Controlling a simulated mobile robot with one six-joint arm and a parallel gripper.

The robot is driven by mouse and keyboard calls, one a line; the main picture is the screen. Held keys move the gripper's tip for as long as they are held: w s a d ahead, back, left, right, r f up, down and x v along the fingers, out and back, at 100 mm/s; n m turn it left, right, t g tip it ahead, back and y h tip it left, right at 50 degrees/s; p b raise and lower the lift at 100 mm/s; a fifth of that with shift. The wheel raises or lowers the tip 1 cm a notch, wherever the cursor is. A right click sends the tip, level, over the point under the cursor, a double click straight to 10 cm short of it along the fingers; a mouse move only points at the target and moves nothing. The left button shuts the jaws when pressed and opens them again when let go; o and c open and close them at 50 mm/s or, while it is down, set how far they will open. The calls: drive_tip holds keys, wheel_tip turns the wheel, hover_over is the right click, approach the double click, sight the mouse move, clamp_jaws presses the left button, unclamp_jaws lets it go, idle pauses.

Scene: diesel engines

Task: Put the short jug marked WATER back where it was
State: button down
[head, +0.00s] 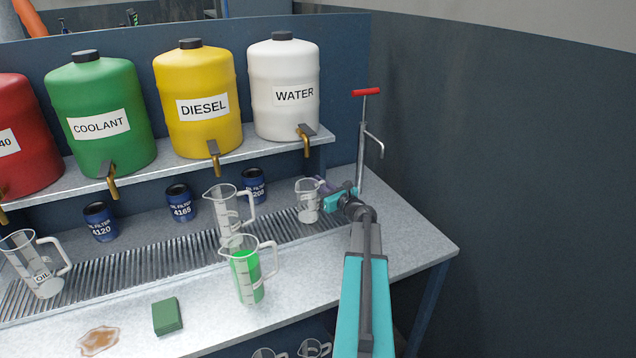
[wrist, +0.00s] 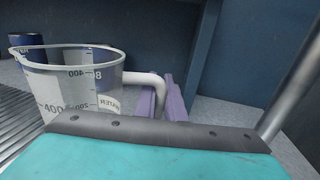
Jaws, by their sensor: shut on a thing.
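The short clear jug marked WATER (head: 307,203) is upright at the right end of the ribbed drip grate (head: 190,254), below the tap of the white WATER barrel (head: 283,70). I cannot tell whether it touches the grate. No coloured liquid shows in it. My gripper (head: 323,187) comes from the right and is shut on the jug's handle. In the wrist view, the jug (wrist: 75,85) is at the left, with its handle at the purple fingers (wrist: 167,98). Its WATER label is partly visible.
A taller clear jug (head: 226,212), a jug of green liquid (head: 247,272) and an OIL jug (head: 38,265) stand to the left. Blue oil filters (head: 180,203) stand behind the grate. A red-handled hand pump (head: 363,130) rises close behind my gripper. The bench's right end (head: 405,250) is clear.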

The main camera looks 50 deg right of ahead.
drive_tip(key=shift+f, duration=0.3)
drive_tip(key=c, duration=1.8)
unclamp_jaws()
drive_tip(key=shift+c, duration=0.2)
drive_tip(key=shift+r, duration=0.15)
drive_tip(key=shift+s+a+b, duration=0.35)
drive_tip(key=shift+s+b, duration=0.15)
drive_tip(key=shift+s, duration=1.45)
drive_tip(key=shift+s+a+b, duration=0.4)
drive_tip(key=shift+s+b, duration=0.1)
drive_tip(key=shift+s, duration=1.5)
drive_tip(key=shift+s+a+b, duration=0.35)
drive_tip(key=shift+s+b, duration=0.15)
drive_tip(key=shift+s, duration=1.45)
